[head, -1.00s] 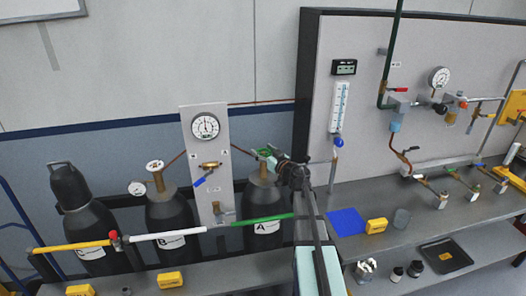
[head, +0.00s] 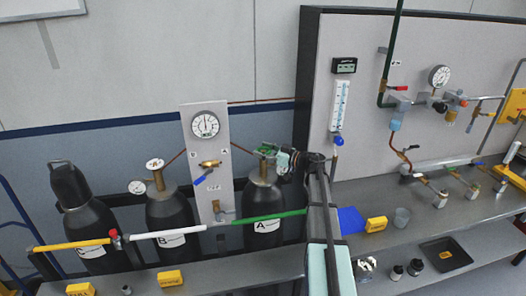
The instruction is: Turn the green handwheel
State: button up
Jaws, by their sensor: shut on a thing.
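The green handwheel (head: 262,148) sits on the brass valve on top of the dark cylinder A (head: 259,196). It is small in the head view, and my gripper partly covers it. My gripper (head: 273,153) reaches in from the right at the height of the wheel, with its fingers shut on it. The exact finger contact is too small to make out.
A grey panel with a gauge (head: 205,125) and a blue-handled valve (head: 198,181) stands just left. Green, white and yellow piping (head: 182,233) runs in front of the cylinders. A bench (head: 390,238) with a blue mat (head: 350,220) lies to the right.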

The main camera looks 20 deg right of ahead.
jog(key=shift+s+f, duration=0.15)
jog(key=shift+f, duration=0.15)
jog(key=o, duration=1.2)
jog(key=shift+c, duration=0.2)
jog(key=shift+r, duration=0.15)
jog(key=v, duration=1.2)
